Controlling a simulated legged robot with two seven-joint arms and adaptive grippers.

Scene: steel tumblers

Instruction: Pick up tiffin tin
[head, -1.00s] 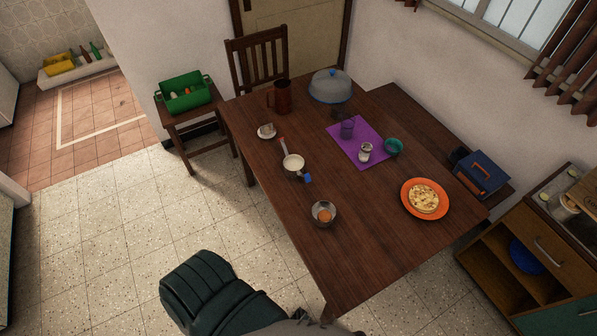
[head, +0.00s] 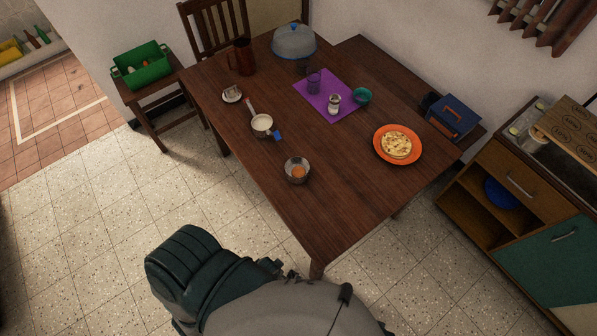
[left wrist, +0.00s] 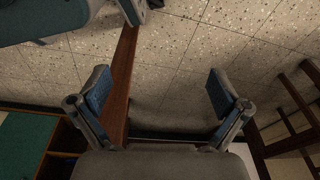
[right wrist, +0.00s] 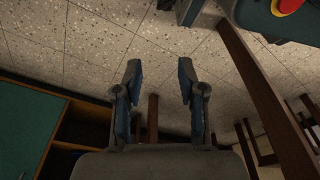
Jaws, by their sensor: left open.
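A blue box with an orange handle (head: 453,117) stands on the dark bench at the table's far right side in the head view. It looks like the tiffin tin, though I cannot be sure. Neither wrist view shows it clearly. My left gripper (left wrist: 158,88) is open and empty in the left wrist view, with floor and a brown wooden edge beyond its fingers. My right gripper (right wrist: 160,77) is open and empty in the right wrist view, its fingers closer together. Neither gripper shows in the head view, and both are apart from the box.
The wooden table (head: 320,215) holds a pan (head: 262,124), a bowl (head: 297,170), an orange plate (head: 398,145), a purple mat (head: 318,83) and a grey dome (head: 294,40). A cabinet (head: 530,187) stands at right. Tiled floor is free in front of the table.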

